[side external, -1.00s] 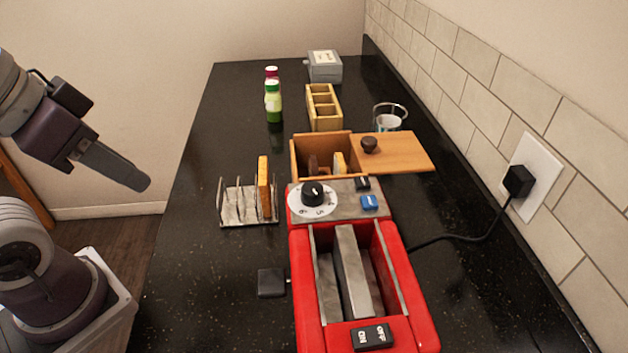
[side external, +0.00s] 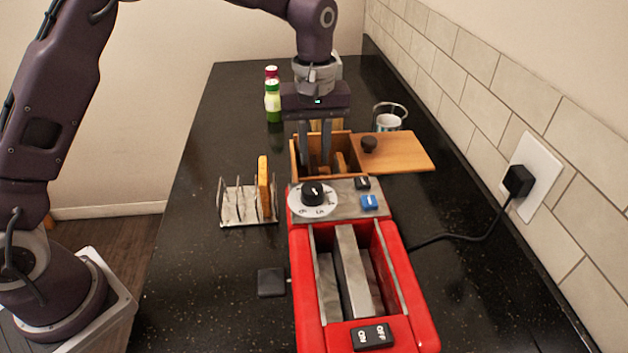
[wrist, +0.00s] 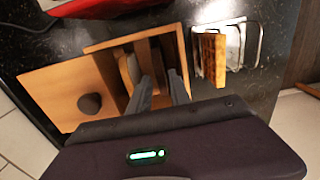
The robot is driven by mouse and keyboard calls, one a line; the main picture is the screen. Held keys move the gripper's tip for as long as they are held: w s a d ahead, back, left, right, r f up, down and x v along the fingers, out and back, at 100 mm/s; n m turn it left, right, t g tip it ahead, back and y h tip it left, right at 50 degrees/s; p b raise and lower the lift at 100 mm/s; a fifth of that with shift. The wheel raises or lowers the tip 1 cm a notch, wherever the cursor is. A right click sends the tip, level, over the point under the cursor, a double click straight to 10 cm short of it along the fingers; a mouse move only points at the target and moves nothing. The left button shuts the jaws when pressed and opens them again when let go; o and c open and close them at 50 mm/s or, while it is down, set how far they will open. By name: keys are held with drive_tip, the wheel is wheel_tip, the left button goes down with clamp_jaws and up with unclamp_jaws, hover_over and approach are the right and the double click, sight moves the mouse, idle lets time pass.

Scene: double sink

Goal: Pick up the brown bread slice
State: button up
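The brown bread slice (wrist: 157,66) stands upright in the open wooden bread box (wrist: 105,45). In the side view only a little of it shows low between my fingers. My gripper (side external: 315,160) points straight down into the box, open. In the wrist view its fingertips (wrist: 160,80) lie on either side of the brown slice, with some gap visible. A paler slice (side external: 341,162) stands beside it in the box, just outside one finger. Whether the fingers touch either slice is hard to tell.
A red toaster (side external: 300,275) stands directly in front of the box. A metal rack (side external: 235,207) holding a golden slice (side external: 264,187) is to the left. The box's lid (side external: 405,152) lies slid right. Bottles (side external: 272,100) stand behind.

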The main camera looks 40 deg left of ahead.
sight(314, 163)
wheel_tip(314, 163, down, 6)
drive_tip(key=shift+a+r, duration=0.1)
drive_tip(key=shift+r, duration=0.1)
clamp_jaws()
